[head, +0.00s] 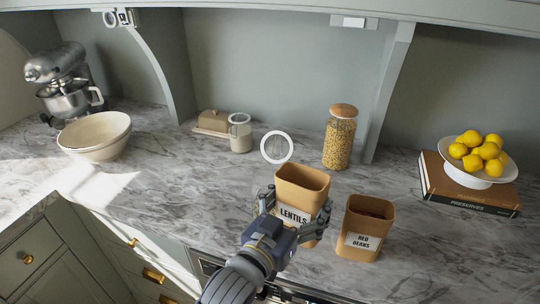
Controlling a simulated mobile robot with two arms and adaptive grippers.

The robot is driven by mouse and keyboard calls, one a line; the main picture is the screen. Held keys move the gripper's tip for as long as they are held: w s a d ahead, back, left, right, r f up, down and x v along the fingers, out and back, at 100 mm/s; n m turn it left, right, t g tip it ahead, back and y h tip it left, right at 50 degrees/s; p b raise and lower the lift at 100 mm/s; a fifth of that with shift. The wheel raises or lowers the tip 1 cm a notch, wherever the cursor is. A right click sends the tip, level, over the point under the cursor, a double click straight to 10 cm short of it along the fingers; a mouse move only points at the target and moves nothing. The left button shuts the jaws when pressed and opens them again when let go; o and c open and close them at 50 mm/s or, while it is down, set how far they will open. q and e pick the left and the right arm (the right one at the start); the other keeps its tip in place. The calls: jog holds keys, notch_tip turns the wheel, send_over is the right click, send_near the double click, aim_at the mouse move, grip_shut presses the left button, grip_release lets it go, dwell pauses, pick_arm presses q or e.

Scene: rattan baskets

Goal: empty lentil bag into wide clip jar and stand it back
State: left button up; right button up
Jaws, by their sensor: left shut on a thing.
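The lentil bag (302,182), a tan open-topped container labelled LENTILS, is near the counter's front edge, roughly upright. My left gripper (293,216) is shut on it, with fingers on either side of the label. I cannot tell whether its base touches the counter; its contents are hidden. A round glass lid with a pale rim (276,147) stands on edge just behind the bag. Whether a jar body joins it there is unclear. A small glass jar (240,134) with pale contents stands further back left. My right gripper is not in view.
A red beans container (362,229) stands close right of the lentil bag. A tall cork-topped jar (340,139) stands behind. A butter dish (213,122), bowls (95,137) and mixer (62,83) are left; a lemon bowl (478,180) on books (467,197) is right.

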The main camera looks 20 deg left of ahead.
aim_at(297, 190)
pick_arm(q)
jog(key=shift+f, duration=0.15)
notch_tip(297, 190, up, 6)
jog(key=p, duration=0.6)
jog(key=shift+d, duration=0.1)
